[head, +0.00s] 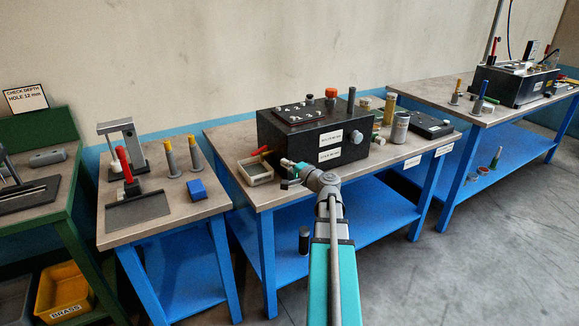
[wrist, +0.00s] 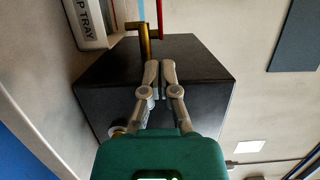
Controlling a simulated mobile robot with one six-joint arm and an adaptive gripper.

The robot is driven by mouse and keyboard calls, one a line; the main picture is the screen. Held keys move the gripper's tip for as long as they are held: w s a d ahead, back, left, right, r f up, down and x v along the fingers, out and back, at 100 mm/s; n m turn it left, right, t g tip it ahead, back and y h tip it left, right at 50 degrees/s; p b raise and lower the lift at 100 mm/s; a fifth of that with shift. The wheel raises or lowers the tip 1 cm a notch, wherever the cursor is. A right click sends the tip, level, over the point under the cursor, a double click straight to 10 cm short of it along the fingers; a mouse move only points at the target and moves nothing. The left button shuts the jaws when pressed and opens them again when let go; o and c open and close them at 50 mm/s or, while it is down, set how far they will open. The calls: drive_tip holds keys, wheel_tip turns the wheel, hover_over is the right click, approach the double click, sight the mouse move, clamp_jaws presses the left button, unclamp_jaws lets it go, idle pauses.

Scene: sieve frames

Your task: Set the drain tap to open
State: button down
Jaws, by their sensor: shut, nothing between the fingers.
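The drain tap sticks out from the left end of the black box (head: 310,140). In the wrist view it shows a brass body (wrist: 145,45) and a red lever (wrist: 162,18) that runs toward the top edge of the picture. In the head view the red lever (head: 267,150) looks small, above the drip tray (head: 258,180). My gripper (wrist: 160,66) is shut and empty. Its fingertips are close to the brass body, below the red lever in the wrist view; I cannot tell whether they touch. In the head view my gripper (head: 287,164) is at the box's front left corner.
The drip tray also shows in the wrist view (wrist: 84,22). The box has a grey side knob (head: 356,137) and labels on its front. Cylinders and a grey can (head: 400,127) stand to its right. A gap separates this table from the left table with a red-handled clamp (head: 124,165).

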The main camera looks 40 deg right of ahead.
sight(262, 150)
drive_tip(key=shift+w, duration=3.45)
drive_tip(key=shift+s, duration=0.1)
